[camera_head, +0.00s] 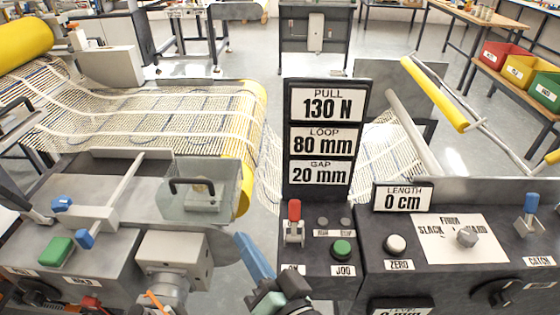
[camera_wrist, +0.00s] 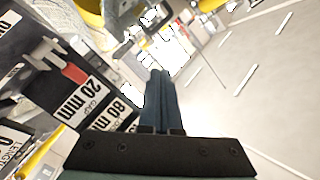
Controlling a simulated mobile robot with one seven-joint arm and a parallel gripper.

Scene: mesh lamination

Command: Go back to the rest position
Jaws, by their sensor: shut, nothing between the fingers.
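My gripper (camera_head: 243,240) shows at the lower middle of the head view, in front of the gap between the left machine and the control console (camera_head: 316,232). Its blue fingers are closed together with nothing between them. In the wrist view my gripper (camera_wrist: 160,74) points up the picture, fingers together and empty, over bare floor and the console's side. The console has a red-topped switch (camera_head: 294,212), a green JOG button (camera_head: 342,249) and a white ZERO button (camera_head: 396,243). No contact between the gripper and these shows.
The display post (camera_head: 319,140) reads PULL 130 N, LOOP 80 mm, GAP 20 mm. The length display (camera_head: 403,198) reads 0 cm. White mesh (camera_head: 140,125) runs over the left machine to a yellow roller (camera_head: 249,130). Colored bins (camera_head: 522,70) stand at the right.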

